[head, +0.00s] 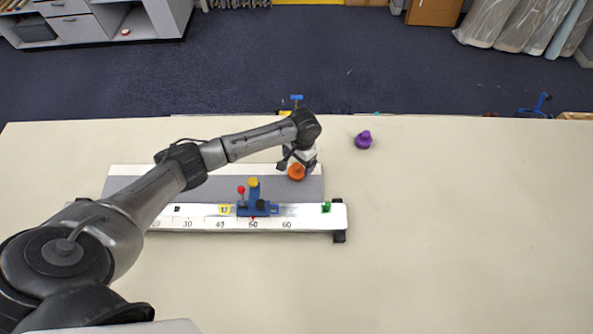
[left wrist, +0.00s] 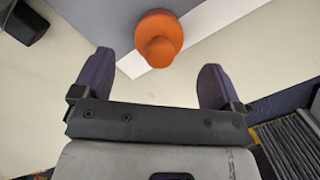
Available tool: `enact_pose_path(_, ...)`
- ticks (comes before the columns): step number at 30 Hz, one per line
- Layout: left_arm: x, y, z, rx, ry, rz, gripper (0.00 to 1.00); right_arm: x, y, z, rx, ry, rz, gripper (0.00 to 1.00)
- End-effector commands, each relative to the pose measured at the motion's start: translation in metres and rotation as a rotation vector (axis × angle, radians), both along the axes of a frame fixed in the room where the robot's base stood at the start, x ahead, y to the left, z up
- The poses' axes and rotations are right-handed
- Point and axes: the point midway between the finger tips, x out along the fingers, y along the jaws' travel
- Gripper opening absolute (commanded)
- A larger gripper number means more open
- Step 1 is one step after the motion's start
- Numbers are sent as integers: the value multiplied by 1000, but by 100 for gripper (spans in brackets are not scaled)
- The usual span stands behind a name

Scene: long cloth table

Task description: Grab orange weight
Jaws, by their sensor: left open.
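The orange weight (head: 297,172) is a round disc with a knob, on the grey and white board near its right end. In the left wrist view, the orange weight (left wrist: 158,30) shows just beyond the fingertips, roughly centred between them. My left gripper (head: 298,157) is over the board close by the weight and partly hidden by its own wrist. In the left wrist view, the left gripper (left wrist: 156,66) has its two purple-grey fingers wide apart, with nothing held. I cannot tell the exact height gap. My right gripper is not seen.
A white scale rail (head: 310,222) with a blue slider (head: 254,198) stands in front of the grey board (head: 225,187). A purple weight (head: 363,140) sits further right. A blue-topped item (head: 297,98) is behind my wrist. The table's right side is clear.

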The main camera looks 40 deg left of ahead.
Motion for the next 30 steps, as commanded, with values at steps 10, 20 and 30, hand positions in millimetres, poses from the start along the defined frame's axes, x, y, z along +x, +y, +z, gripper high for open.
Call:
enact_pose_path(10, -8, -1, -40, 1, 3, 1, 91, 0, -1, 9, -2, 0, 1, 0)
enact_pose_path(20, -9, -1, -50, 1, 2, -1, 91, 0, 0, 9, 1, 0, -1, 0)
enact_pose_path(30, -9, -1, -50, 1, 1, -1, 65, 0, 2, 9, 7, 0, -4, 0)
